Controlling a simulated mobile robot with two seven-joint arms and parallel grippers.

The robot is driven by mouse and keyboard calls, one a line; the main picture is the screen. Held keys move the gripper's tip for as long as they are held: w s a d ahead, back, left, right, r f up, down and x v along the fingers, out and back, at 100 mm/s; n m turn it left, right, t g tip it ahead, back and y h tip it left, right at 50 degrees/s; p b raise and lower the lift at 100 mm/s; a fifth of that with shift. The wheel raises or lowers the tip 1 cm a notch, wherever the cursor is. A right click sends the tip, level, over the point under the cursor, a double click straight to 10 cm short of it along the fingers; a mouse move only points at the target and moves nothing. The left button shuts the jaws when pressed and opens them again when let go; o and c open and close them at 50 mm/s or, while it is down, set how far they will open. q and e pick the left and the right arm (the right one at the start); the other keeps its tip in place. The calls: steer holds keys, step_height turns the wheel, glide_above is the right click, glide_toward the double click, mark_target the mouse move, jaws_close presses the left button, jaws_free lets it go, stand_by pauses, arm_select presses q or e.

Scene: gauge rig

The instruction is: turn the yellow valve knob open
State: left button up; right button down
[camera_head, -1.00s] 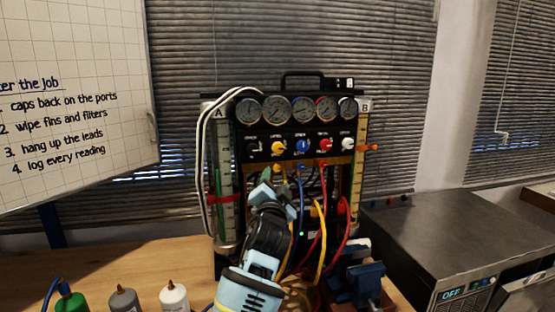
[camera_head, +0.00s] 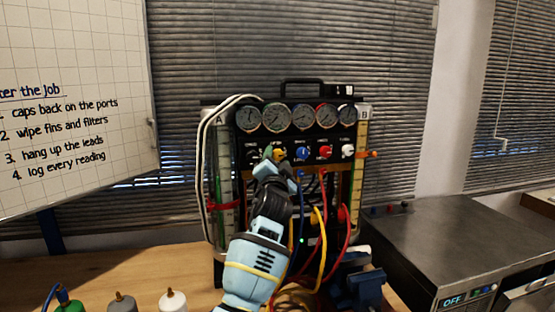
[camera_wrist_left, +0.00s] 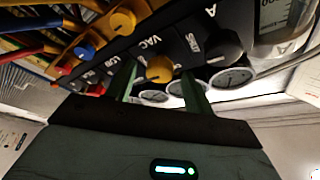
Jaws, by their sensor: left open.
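The yellow valve knob (camera_head: 280,151) sits in the knob row below the gauges on the gauge rig (camera_head: 362,190), partly hidden by my left gripper (camera_head: 272,157). In the left wrist view, the yellow knob (camera_wrist_left: 160,69) shows near the VAC label, between the two green fingers of my left gripper (camera_wrist_left: 159,76). The fingers are open, one on each side of the knob. I cannot tell whether either finger touches it. My right gripper is not in view.
A black knob (camera_wrist_left: 223,46) is beside the yellow one. Blue (camera_head: 302,152), red (camera_head: 325,152) and white (camera_head: 348,151) knobs continue the row to the right. Coloured hoses (camera_head: 319,235) hang below. A blue vise (camera_head: 362,283) and bottles (camera_head: 172,300) stand in front.

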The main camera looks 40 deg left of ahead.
arm_select(q)
steer(key=shift+w+a+r, duration=0.2)
steer(key=shift+w+a, duration=0.2)
steer(key=shift+w, duration=0.1)
